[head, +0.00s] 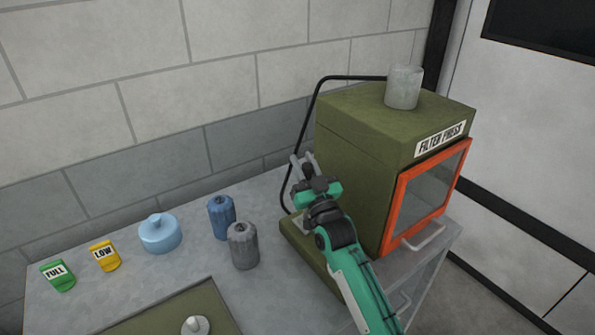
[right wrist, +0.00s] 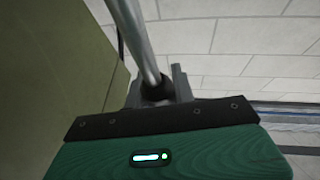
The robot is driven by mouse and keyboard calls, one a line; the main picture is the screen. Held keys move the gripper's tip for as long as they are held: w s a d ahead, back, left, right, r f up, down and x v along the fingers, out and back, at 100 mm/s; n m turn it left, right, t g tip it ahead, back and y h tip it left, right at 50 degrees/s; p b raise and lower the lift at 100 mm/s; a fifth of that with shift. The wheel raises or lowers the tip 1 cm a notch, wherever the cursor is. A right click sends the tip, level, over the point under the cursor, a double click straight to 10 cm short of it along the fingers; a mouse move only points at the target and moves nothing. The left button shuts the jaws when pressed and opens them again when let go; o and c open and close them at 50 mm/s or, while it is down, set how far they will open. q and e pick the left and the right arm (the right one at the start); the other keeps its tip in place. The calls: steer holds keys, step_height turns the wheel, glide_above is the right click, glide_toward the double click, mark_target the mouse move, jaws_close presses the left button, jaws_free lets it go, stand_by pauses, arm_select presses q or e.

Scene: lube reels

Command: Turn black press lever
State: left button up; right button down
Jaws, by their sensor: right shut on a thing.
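The filter press (head: 355,150) is an olive-green box with an orange-framed glass door, standing at the right end of the bench. My right gripper (head: 304,162) is beside the left side of the press. In the right wrist view my right gripper (right wrist: 158,88) is shut on the dark end of a grey metal rod (right wrist: 137,35), which I take to be the press lever. The rod runs up and slightly left out of that view. In the head view my gripper and arm hide most of the lever. My left gripper is not in view.
A black hose (head: 314,105) curves behind my gripper. A grey cylinder (head: 404,87) stands on the press. On the bench (head: 170,275) are a grey canister (head: 243,246), a blue canister (head: 221,217), a light-blue lidded pot (head: 160,234), a yellow LOW tag (head: 105,257) and a green FULL tag (head: 58,276).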

steer(key=shift+s+d+t, duration=0.2)
steer(key=shift+s+t, duration=0.1)
steer(key=c, duration=1.2)
jaws_free()
steer(key=shift+o, duration=0.2)
steer(key=b+v, duration=0.2)
steer(key=v, duration=0.4)
steer(key=shift+s+d+f, duration=0.1)
steer(key=shift+s+f, duration=0.1)
steer(key=shift+s, duration=0.05)
steer(key=shift+s+d+f, duration=0.15)
steer(key=shift+s, duration=0.2)
steer(key=shift+s, duration=0.1)
